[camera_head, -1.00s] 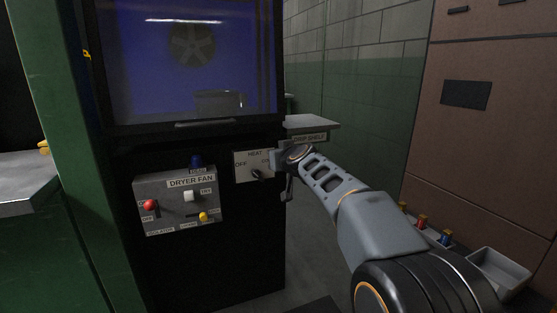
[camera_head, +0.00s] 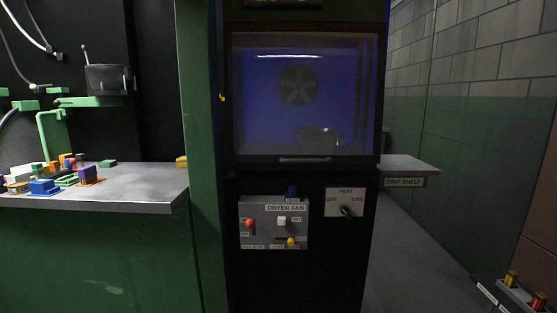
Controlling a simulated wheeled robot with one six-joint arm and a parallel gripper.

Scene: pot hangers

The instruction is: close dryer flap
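The dryer flap (camera_head: 306,160) is a dark-framed panel with a handle along its lower edge. It shows upright across the front of the dryer, and through the blue-lit window (camera_head: 345,100) I see a fan wheel (camera_head: 299,86) and a pot (camera_head: 318,137) inside. I cannot tell from here whether the flap is fully latched. My gripper and arm are not in view.
Below are a dryer fan panel (camera_head: 273,238) with switches and a heat knob (camera_head: 346,211). A drip shelf (camera_head: 408,165) juts out on the right. At left a counter (camera_head: 120,205) holds coloured blocks (camera_head: 43,186).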

